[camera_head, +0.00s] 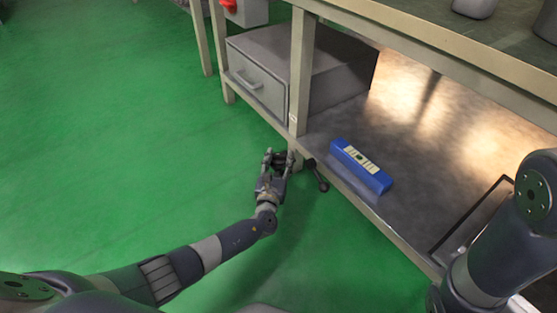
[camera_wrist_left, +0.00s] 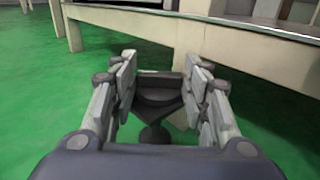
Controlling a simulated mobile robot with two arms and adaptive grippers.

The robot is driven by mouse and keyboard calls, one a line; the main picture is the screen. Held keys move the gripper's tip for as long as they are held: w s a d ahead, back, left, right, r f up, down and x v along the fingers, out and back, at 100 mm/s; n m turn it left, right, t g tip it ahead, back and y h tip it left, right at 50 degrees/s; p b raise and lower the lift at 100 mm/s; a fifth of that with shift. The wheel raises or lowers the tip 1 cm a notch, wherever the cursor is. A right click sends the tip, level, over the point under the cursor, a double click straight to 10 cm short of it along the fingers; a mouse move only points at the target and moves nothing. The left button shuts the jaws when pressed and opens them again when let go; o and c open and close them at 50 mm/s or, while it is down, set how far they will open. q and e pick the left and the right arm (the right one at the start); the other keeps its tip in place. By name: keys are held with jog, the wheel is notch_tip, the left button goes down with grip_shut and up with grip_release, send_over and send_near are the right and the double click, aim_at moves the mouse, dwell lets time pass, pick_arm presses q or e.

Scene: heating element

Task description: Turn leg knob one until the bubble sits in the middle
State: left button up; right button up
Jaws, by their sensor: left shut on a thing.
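A dark leg knob (camera_wrist_left: 158,97) sits under the workbench leg, between the fingers of my left gripper (camera_wrist_left: 161,82) in the left wrist view. In the head view my left gripper (camera_head: 279,160) is at the foot of the front leg, shut on the knob, which its fingers mostly hide. A blue spirit level (camera_head: 374,181) lies on the bench's lower shelf, right of the gripper. Its pale window (camera_head: 361,159) faces up; the bubble is too small to place. My right arm shows at the right edge, but its gripper is out of view.
A black lever (camera_head: 318,175) sticks out by the shelf's front edge, right of my left gripper. A grey drawer box (camera_head: 262,90) stands on the shelf behind the leg (camera_head: 302,75). A dark-rimmed tray (camera_head: 447,240) lies at the right. The green floor is clear at left.

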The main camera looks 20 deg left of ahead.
pick_arm(q)
jog(key=shift+d+n+y, duration=0.1)
jog(key=shift+n+y, duration=0.4)
jog(key=shift+y, duration=0.3)
jog(key=o, duration=1.1)
jog(key=shift+c, duration=0.2)
jog(key=v, duration=0.7)
jog(key=shift+s, duration=0.25)
